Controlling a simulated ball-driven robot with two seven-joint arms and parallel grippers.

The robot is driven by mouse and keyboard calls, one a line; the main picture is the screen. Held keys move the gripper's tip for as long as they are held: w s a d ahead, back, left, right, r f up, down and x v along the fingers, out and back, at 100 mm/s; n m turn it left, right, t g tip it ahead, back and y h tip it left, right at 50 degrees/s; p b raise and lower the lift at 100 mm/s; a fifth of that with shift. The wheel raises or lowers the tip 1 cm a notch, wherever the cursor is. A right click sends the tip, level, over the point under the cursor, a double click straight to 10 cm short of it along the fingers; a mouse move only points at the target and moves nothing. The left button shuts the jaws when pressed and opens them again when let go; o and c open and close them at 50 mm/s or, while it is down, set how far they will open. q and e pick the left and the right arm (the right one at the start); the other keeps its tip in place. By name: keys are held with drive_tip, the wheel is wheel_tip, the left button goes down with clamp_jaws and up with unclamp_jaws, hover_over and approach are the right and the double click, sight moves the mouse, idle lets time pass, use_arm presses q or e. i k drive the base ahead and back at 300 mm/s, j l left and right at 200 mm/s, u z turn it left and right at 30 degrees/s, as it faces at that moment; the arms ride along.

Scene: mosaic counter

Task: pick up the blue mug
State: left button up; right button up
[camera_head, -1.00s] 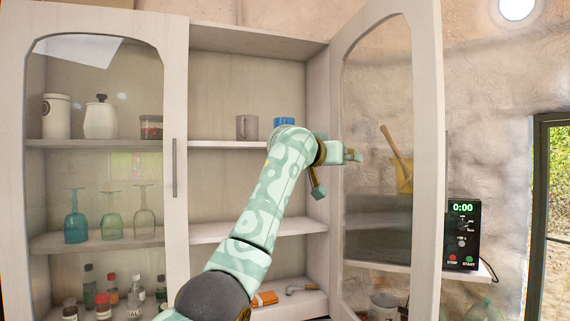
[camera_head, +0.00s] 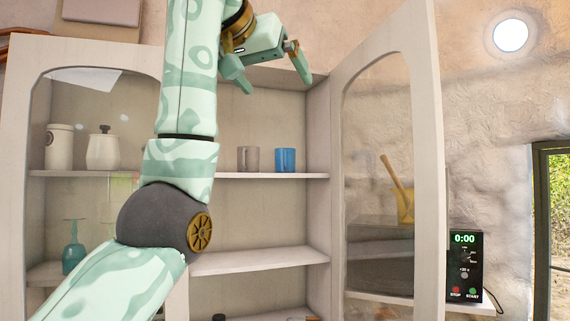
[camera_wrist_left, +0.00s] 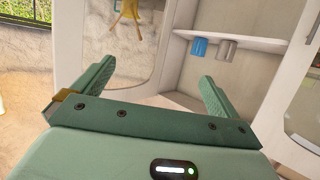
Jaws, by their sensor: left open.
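The blue mug (camera_head: 285,160) stands upright on the upper shelf of the open cabinet. A grey mug (camera_head: 248,159) stands just to its left, close beside it. My left gripper (camera_head: 272,88) is open and empty, raised above the mugs near the cabinet's top edge. In the left wrist view the gripper (camera_wrist_left: 155,85) has its fingers spread with nothing between them. The blue mug (camera_wrist_left: 199,47) shows there beyond the fingers, with the grey mug (camera_wrist_left: 227,50) to its right. My right gripper is in neither view.
The open glass door (camera_head: 428,200) stands right of the shelf opening. The left door (camera_head: 40,60) is in front of canisters (camera_head: 103,150) and a teal glass (camera_head: 73,250). A black timer (camera_head: 464,265) is at the right. The middle shelf (camera_head: 260,262) looks bare.

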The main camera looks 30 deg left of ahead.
sight(285, 161)
drive_tip(key=i+j, duration=1.15)
drive_tip(key=i, duration=0.1)
